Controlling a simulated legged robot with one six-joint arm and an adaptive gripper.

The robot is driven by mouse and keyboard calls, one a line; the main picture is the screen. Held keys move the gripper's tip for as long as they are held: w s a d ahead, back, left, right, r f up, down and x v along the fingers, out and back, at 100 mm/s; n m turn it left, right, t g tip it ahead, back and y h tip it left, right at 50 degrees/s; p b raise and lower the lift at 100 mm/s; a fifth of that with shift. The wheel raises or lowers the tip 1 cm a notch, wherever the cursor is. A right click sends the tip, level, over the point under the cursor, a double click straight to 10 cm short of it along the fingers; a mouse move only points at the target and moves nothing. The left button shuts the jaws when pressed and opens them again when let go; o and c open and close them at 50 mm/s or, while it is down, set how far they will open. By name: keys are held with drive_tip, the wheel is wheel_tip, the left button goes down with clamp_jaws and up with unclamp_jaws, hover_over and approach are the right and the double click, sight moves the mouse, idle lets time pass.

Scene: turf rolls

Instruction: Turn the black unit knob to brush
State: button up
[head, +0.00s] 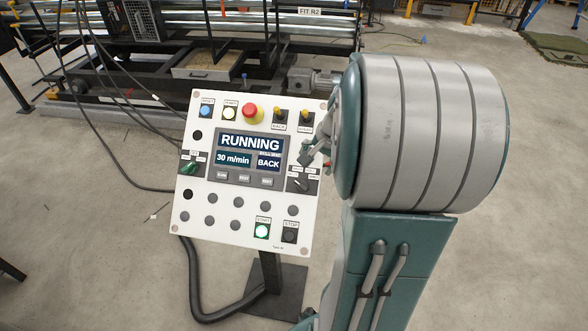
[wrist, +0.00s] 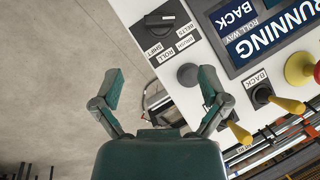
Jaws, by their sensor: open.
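The black unit knob (wrist: 160,21) sits at the top of the wrist view, on the white panel's edge. Labels reading shift, roll, belts and brush lie around it; which one it points at is hard to tell. In the head view the knob (head: 303,185) is right of the screen, low beside my gripper. My gripper (wrist: 160,88) is open and empty, its two fingers spread below the knob in the wrist view, apart from it. In the head view my gripper (head: 314,153) is at the panel's right edge, partly hidden by my arm.
The white control panel (head: 225,240) has a screen (head: 250,160) reading RUNNING, 30 m/min and BACK. It holds a green knob (head: 189,168), a red emergency button (head: 252,112), yellow-tipped levers and a lit green start button (head: 262,231). A round black button (wrist: 188,75) is near the right finger.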

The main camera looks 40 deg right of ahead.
sight(302, 183)
drive_tip(key=f, duration=0.1)
drive_tip(key=a+f, duration=0.1)
drive_tip(key=w+f, duration=0.1)
drive_tip(key=f, duration=0.1)
drive_tip(key=shift+a, duration=0.3)
drive_tip(key=x, duration=0.4)
drive_tip(key=d+x, duration=0.1)
drive_tip(key=x, duration=0.1)
drive_tip(key=shift+w, duration=0.1)
drive_tip(key=shift+a, duration=0.2)
drive_tip(key=shift+a, duration=0.1)
drive_tip(key=shift+c, duration=0.6)
drive_tip(key=c, duration=1)
